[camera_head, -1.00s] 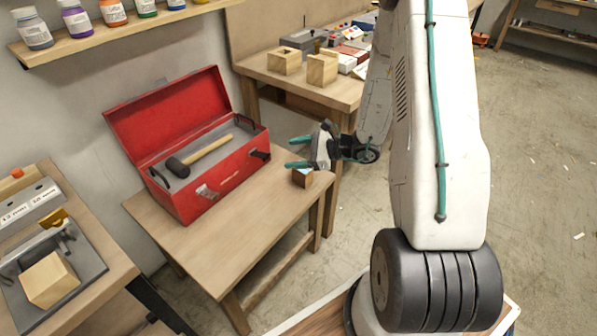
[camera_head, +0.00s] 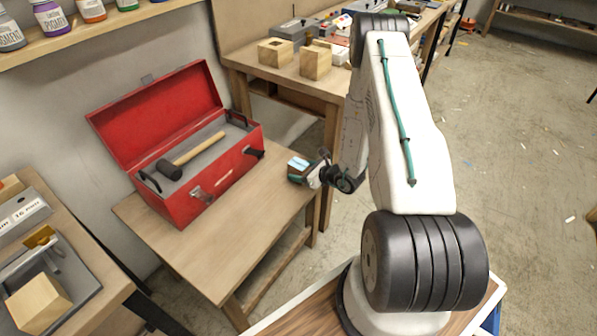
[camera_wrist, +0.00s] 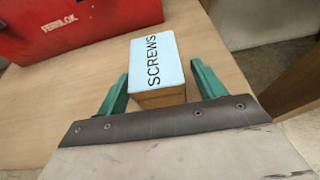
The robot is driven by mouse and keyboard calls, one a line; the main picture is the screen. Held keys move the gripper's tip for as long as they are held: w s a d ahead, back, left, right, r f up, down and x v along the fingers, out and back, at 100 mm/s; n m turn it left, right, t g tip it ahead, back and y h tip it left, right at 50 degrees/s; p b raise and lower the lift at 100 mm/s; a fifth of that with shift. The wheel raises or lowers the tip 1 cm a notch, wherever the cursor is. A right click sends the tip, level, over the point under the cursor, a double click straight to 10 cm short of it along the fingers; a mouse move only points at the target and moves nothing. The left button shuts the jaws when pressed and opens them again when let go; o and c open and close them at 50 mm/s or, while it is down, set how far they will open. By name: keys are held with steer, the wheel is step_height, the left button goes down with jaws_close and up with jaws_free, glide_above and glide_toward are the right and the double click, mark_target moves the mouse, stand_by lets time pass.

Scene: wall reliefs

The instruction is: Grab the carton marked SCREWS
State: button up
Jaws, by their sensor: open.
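The carton marked SCREWS (camera_wrist: 157,60) has a light blue top and brown sides. In the wrist view it stands on the wooden table between the two green fingers of my gripper (camera_wrist: 159,88). The fingers are open, one on each side, with a gap showing beside the carton. In the head view the carton (camera_head: 299,163) is small at the table's right end, with my gripper (camera_head: 301,173) at it, partly hiding it.
The open red toolbox (camera_head: 205,185) with a mallet (camera_head: 190,157) stands on the same table (camera_head: 215,250), left of the carton; it also shows in the wrist view (camera_wrist: 75,25). Wooden blocks (camera_head: 316,62) sit on the bench behind. The table's front is clear.

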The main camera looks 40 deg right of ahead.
steer(key=shift+w+a+f, duration=0.15)
steer(key=shift+w+f, duration=0.1)
steer(key=shift+w, duration=0.35)
steer(key=c, duration=1.2)
steer(key=shift+r, duration=0.1)
